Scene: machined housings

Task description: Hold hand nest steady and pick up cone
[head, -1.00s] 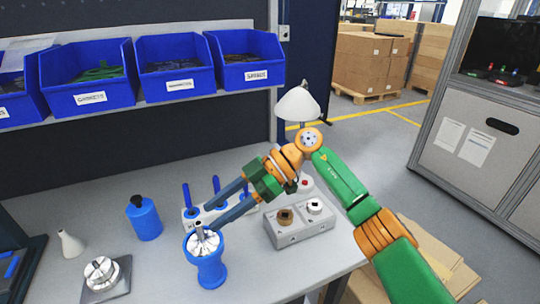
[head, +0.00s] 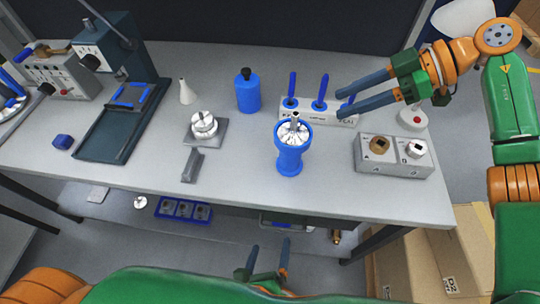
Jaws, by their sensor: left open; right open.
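A blue pedestal cup (head: 289,160), which looks like the hand nest, stands upright near the table's front middle. A silver finned part with a thin upright stem (head: 294,131) sits in its top. A small whitish cone (head: 186,92) stands upright on the table at the back left. My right gripper (head: 338,104) is open and empty, right of the blue cup and above the table, its fingers pointing left. My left gripper (head: 270,247) is open and empty at the bottom middle, in front of the table edge and apart from both.
A silver round part on a grey plate (head: 204,125) lies left of the cup. A blue bottle (head: 248,92) and a white rack with blue pegs (head: 300,107) stand behind. A grey socket box (head: 394,157) is at right. A dark press (head: 125,95) stands left.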

